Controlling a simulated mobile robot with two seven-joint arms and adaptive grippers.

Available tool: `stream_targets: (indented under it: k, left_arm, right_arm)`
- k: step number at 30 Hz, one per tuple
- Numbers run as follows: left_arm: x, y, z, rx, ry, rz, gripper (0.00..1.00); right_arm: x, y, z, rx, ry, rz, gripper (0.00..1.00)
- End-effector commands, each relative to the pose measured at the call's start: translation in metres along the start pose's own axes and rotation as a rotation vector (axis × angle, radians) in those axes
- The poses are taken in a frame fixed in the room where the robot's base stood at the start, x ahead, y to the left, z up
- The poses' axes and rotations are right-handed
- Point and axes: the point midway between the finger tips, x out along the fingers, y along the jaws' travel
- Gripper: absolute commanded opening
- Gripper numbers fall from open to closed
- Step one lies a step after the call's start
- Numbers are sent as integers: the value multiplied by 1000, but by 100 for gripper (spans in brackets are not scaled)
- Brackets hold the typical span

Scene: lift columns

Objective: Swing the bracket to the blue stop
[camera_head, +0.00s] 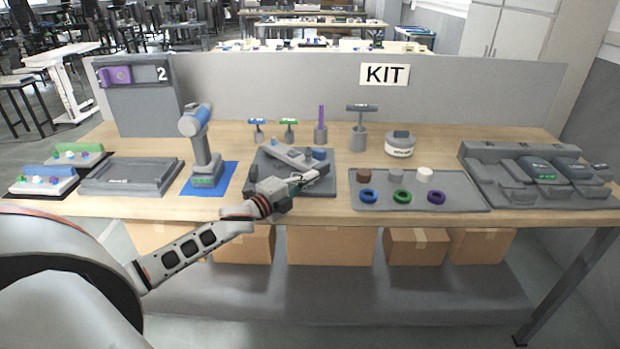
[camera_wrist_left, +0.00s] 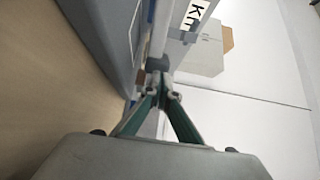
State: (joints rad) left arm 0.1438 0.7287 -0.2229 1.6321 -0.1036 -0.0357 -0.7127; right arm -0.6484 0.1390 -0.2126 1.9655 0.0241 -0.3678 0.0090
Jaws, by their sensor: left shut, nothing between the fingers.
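The bracket (camera_head: 286,156) is a grey bar on a dark grey base plate (camera_head: 322,188) near the front of the bench. It slants from the back left toward the front right. The blue stop (camera_head: 319,153) stands at the plate's right side, just behind the bracket's right end. My left gripper (camera_head: 311,177) is over the front of the plate, shut and empty, its tips close to the bracket's right end. I cannot tell whether they touch. In the left wrist view the green-sided fingers (camera_wrist_left: 160,88) meet at their tips. My right gripper is out of view.
A blue-and-grey scanner-like tool (camera_head: 197,125) stands on a blue mat left of the plate. A grey tray (camera_head: 460,192) with coloured rings and pucks lies right. Several upright tools stand behind. A low partition (camera_head: 470,95) closes the back.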

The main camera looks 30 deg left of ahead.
Motion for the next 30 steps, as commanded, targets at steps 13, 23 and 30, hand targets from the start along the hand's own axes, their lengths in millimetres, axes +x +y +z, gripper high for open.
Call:
stream_targets:
  k: [13, 23, 30]
  left_arm:
    - [28, -2, -6, -5, -107, -7, 0]
    - [64, 0, -8, 0, -139, 0, 0]
    - [66, -1, -8, 0, -138, -2, 0]
  right_arm:
    - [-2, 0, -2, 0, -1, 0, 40]
    - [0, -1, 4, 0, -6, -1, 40]
    - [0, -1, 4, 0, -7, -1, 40]
